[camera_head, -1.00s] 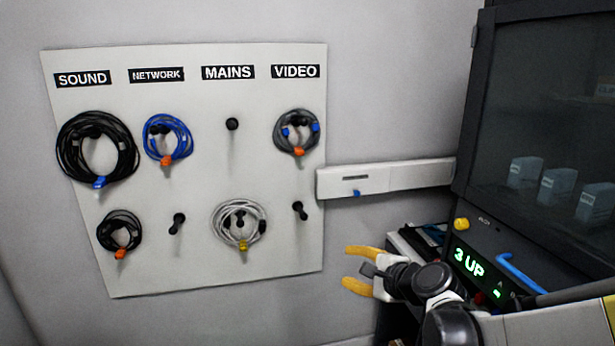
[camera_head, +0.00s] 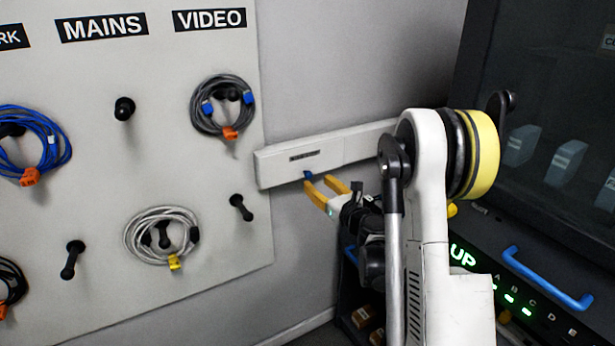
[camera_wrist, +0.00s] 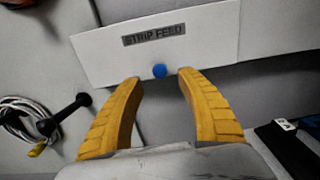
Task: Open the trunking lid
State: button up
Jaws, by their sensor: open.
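The white trunking (camera_head: 325,153) runs along the wall to the right of the cable board. Its lid looks shut, and a dark label on it reads "STRIP FEED" in the wrist view (camera_wrist: 153,36). A small blue tab (camera_head: 308,175) sits at the lid's lower edge; it also shows in the wrist view (camera_wrist: 160,71). My gripper (camera_head: 325,184) has yellow fingers and is open just below the trunking. In the wrist view the fingertips (camera_wrist: 158,76) stand on either side of the blue tab. I cannot tell whether they touch it.
The pale board (camera_head: 110,215) on the left carries cable coils and black pegs. A dark cabinet (camera_head: 535,210) with a blue handle (camera_head: 545,280) stands at the right. Bare wall lies below the trunking.

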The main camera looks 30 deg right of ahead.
aim_at(310, 176)
jog(key=w+b, duration=0.1)
jog(key=w, duration=0.5)
jog(key=shift+a, duration=0.1)
grip_shut()
